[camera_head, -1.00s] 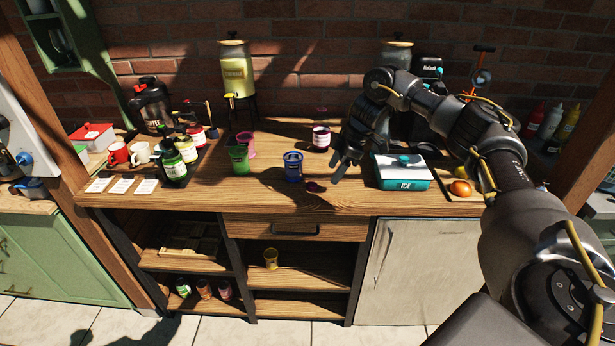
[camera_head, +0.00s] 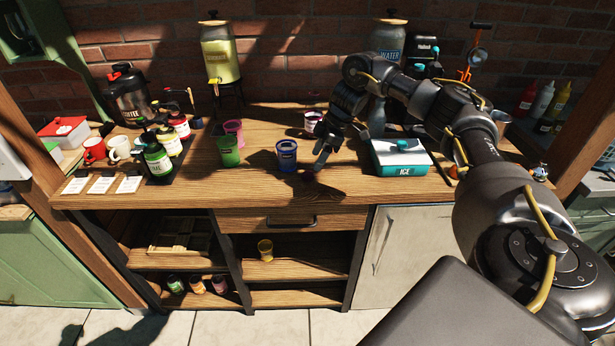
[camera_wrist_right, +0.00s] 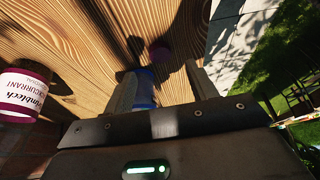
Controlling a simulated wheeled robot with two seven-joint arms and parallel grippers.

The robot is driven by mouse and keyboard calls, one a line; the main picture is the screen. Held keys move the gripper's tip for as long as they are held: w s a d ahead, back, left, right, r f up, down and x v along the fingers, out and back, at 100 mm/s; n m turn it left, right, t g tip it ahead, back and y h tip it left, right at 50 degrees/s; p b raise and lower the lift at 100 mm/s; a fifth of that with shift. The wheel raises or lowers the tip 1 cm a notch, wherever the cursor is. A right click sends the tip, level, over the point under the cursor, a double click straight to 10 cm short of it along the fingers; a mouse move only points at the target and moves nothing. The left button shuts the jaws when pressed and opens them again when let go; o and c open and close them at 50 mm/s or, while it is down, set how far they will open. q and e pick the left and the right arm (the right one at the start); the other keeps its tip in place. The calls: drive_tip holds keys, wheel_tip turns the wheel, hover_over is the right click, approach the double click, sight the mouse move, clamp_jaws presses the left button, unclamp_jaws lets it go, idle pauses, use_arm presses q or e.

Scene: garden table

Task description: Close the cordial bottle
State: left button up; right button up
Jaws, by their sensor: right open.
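The blackcurrant cordial bottle (camera_head: 312,123), squat with a white label and dark purple contents, stands upright on the counter behind my right gripper. It also shows at the left of the right wrist view (camera_wrist_right: 22,95). A small purple cap (camera_head: 308,177) lies on the wood near the front edge; the right wrist view shows it (camera_wrist_right: 159,52) beyond and between my fingertips. My right gripper (camera_head: 318,160) is open and empty above the counter, close to the cap, its fingers (camera_wrist_right: 160,75) apart. The bottle's mouth is too small to see clearly. My left gripper is out of view.
A blue cup (camera_head: 287,156) stands just left of the cap, with green (camera_head: 228,151) and pink cups further left. An ice box (camera_head: 401,158) is to the right. Several bottles (camera_head: 158,158) and mugs fill the left end. Drink dispensers (camera_head: 219,55) stand behind.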

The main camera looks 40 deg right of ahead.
sight(308, 174)
drive_tip(key=shift+w+a+f, duration=0.1)
drive_tip(key=shift+a+f, duration=0.1)
drive_tip(key=shift+f, duration=0.2)
drive_tip(key=shift+a+f, duration=0.1)
drive_tip(key=shift+f, duration=0.05)
drive_tip(key=p+x, duration=0.2)
drive_tip(key=x, duration=0.2)
drive_tip(key=shift+w+f, duration=0.1)
drive_tip(key=shift+f, duration=0.05)
drive_tip(key=shift+w+f, duration=0.1)
drive_tip(key=shift+f, duration=0.2)
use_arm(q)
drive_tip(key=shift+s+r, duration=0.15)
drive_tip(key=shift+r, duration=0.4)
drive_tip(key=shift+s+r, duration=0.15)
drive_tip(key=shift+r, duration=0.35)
use_arm(e)
drive_tip(key=c, duration=1.1)
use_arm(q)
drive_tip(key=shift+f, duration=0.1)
use_arm(e)
drive_tip(key=shift+r, duration=0.15)
